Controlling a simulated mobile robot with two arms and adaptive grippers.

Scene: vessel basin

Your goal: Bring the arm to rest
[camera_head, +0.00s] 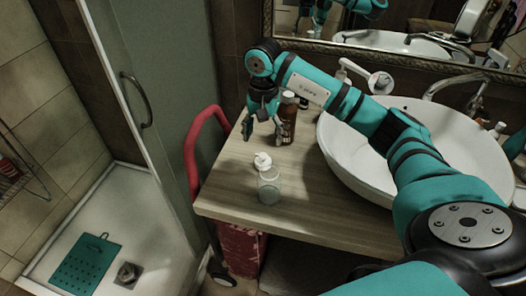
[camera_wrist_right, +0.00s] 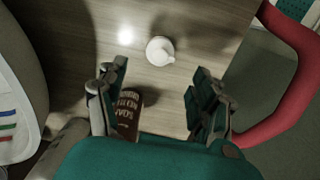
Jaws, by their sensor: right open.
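My right arm reaches in from the right across the basin. Its gripper (camera_head: 263,132) hangs open and empty above the wooden counter, pointing down. In the right wrist view the two fingers (camera_wrist_right: 160,88) stand apart with nothing between their tips. A brown bottle (camera_head: 288,122) stands just beside the gripper; in the wrist view this bottle (camera_wrist_right: 128,112), with pale lettering, lies near the left finger. I cannot tell whether they touch. A clear dispenser with a white pump (camera_head: 269,186) stands on the counter in front of the gripper. My left gripper is not in view.
The white basin (camera_head: 348,160) lies under my right arm, with a tap (camera_head: 455,82) behind it. A wooden counter (camera_head: 315,205) has clear room right of the dispenser. A red rail (camera_head: 190,150) runs along its left edge. A mirror (camera_head: 400,35) hangs behind.

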